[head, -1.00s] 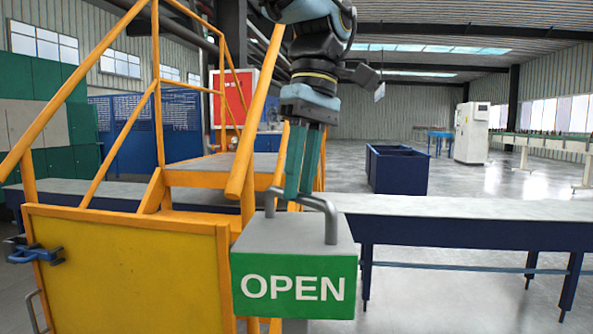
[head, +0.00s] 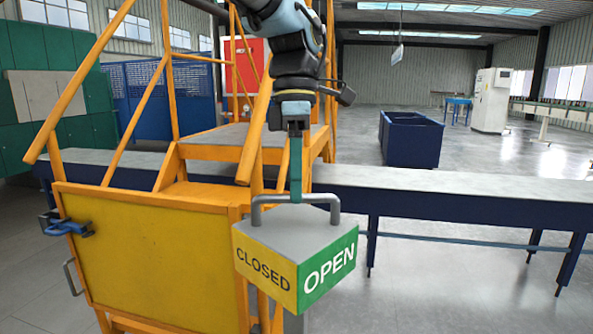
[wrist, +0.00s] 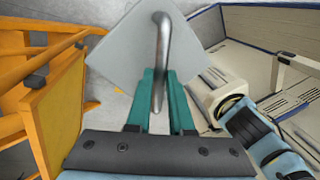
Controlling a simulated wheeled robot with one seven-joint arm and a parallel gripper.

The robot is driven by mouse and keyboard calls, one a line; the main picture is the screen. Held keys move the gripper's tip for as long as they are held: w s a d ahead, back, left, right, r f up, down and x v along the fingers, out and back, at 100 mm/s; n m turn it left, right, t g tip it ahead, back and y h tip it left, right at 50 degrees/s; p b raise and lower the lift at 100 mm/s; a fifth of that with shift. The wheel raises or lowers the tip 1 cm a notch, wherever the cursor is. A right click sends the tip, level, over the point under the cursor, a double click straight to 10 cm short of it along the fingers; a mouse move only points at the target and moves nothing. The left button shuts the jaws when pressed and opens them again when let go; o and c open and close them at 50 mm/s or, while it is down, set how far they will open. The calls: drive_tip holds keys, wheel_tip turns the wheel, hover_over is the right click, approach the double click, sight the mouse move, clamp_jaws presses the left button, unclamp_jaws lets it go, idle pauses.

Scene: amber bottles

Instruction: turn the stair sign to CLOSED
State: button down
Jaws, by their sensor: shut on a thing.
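The stair sign (head: 297,240) is a grey-topped block with a yellow CLOSED face (head: 264,270) at front left and a green OPEN face (head: 328,266) at front right. A bent grey bar handle (head: 265,205) stands on its top. My gripper (head: 295,198) comes down from above with teal fingers, shut on the handle near its middle. In the wrist view the fingers (wrist: 160,80) close around the handle (wrist: 161,30) above the grey sign top (wrist: 120,50). The sign's other sides are hidden.
Yellow stairs with rails and a yellow gate panel (head: 150,255) stand close at left, with a blue latch (head: 68,225). A long conveyor table (head: 440,185) runs behind the sign. A blue bin (head: 411,140) stands beyond it. The floor at front right is clear.

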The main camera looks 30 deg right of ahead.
sight(287, 218)
drive_tip(key=n+p, duration=0.1)
drive_tip(key=n, duration=0.1)
drive_tip(key=n+p, duration=0.1)
drive_tip(key=n, duration=0.1)
drive_tip(key=shift+a+r+h, duration=0.1)
drive_tip(key=shift+r+h, duration=0.1)
drive_tip(key=shift+h, duration=0.2)
drive_tip(key=shift+f+n+p, duration=0.1)
drive_tip(key=shift+n+p, duration=0.55)
drive_tip(key=shift+n, duration=0.25)
drive_tip(key=c, duration=0.8)
unclamp_jaws()
drive_tip(key=shift+w, duration=0.1)
wheel_tip(287, 218, up, 10)
drive_tip(key=w+b, duration=0.1)
drive_tip(key=w, duration=0.1)
drive_tip(key=shift+r, duration=0.25)
